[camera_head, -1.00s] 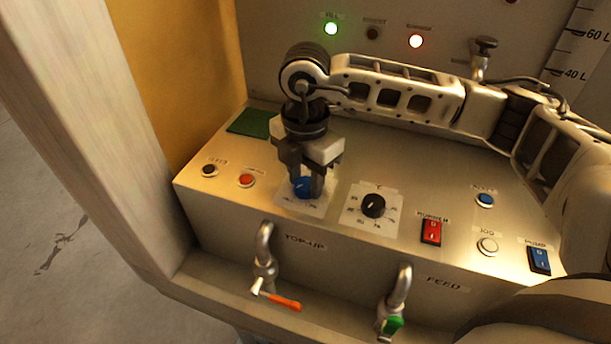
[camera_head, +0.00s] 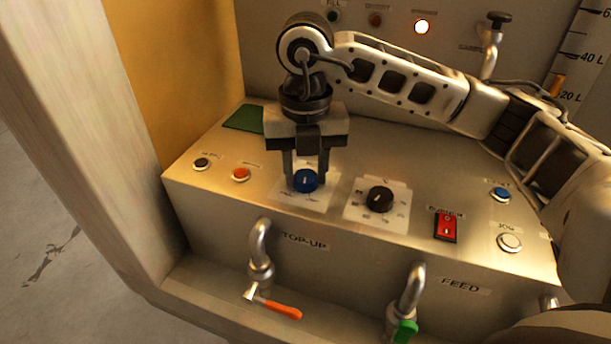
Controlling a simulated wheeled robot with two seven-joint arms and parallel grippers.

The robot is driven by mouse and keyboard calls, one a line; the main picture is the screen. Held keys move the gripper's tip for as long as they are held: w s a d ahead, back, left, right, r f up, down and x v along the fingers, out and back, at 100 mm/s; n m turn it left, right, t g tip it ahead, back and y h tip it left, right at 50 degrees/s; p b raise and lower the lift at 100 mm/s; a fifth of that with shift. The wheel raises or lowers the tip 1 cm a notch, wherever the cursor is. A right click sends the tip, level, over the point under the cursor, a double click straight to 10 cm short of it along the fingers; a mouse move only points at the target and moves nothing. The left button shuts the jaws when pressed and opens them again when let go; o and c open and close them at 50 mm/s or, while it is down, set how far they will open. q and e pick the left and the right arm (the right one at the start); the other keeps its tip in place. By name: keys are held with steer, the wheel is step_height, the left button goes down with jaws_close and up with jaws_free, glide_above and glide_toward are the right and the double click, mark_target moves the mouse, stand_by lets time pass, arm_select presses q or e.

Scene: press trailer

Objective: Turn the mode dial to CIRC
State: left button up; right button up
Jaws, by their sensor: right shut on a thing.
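The mode dial is the blue knob (camera_head: 306,181) on a white label plate (camera_head: 287,201) on top of the metal panel. My right gripper (camera_head: 306,178) points down over it from behind, its two fingers on either side of the knob and shut on it. The lettering on the plate is too small to read, and the gripper hides its rear part. My left gripper does not show.
To the right are a black dial (camera_head: 379,199), a red rocker switch (camera_head: 445,228), a white button (camera_head: 509,242) and a blue button (camera_head: 500,194). To the left are an orange button (camera_head: 241,174) and a dark button (camera_head: 201,163). Taps with an orange lever (camera_head: 283,310) and green handle (camera_head: 405,331) stick out below.

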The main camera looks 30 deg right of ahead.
steer(key=n+b, duration=0.1)
steer(key=n, duration=0.2)
steer(key=shift+b, duration=0.3)
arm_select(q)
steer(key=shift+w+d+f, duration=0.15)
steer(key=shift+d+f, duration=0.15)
arm_select(e)
steer(key=shift+n, duration=0.4)
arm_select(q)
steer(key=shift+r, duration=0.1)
arm_select(e)
steer(key=o, duration=1)
